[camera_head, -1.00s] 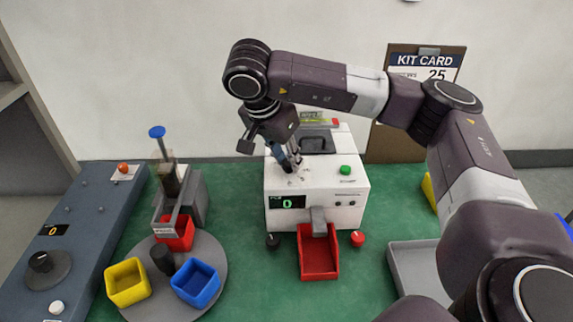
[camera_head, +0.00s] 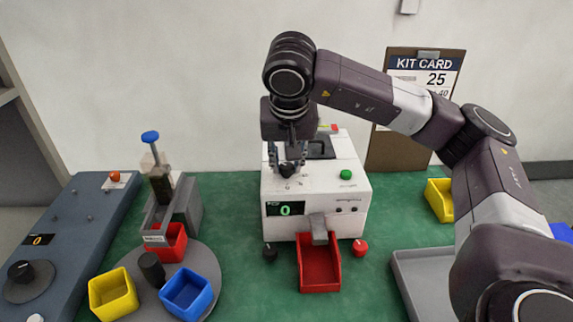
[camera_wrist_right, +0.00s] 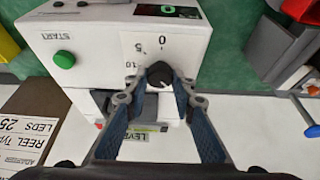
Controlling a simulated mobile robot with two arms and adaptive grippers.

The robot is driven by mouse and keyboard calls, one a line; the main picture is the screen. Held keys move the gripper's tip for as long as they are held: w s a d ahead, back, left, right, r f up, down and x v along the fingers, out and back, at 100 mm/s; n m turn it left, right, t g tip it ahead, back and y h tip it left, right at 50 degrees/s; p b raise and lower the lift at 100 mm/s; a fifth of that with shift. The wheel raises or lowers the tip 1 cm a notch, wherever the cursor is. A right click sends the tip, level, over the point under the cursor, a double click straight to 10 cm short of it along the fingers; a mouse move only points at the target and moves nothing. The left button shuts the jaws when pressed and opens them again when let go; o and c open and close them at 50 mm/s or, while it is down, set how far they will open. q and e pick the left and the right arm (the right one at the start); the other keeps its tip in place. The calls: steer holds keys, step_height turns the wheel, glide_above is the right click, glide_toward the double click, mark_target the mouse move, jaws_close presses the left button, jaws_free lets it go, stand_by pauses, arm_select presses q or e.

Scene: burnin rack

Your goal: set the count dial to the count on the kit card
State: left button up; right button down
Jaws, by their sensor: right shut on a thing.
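The kit card (camera_head: 424,85) is on a brown clipboard at the back right and shows 25. The white counting machine (camera_head: 320,190) stands in the middle of the green table, its front display (camera_head: 285,209) reading 0. The black count dial (camera_head: 286,170) is on its top face; in the right wrist view the dial (camera_wrist_right: 160,74) has the marks 0, 5 and 10 beside it. My right gripper (camera_head: 288,165) points down at the dial and is shut on it, a finger on each side. The fingers hide part of the dial. My left gripper is out of view.
A green button (camera_head: 346,174) is on the machine's top. A turntable (camera_head: 212,262) with coloured bins stands left; a grey tray (camera_head: 420,270) lies right.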

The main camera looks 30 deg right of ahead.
steer(key=shift+r, duration=0.1)
stand_by(0.4)
steer(key=c, duration=1.6)
jaws_free()
steer(key=v, duration=1.2)
steer(key=shift+w, duration=0.1)
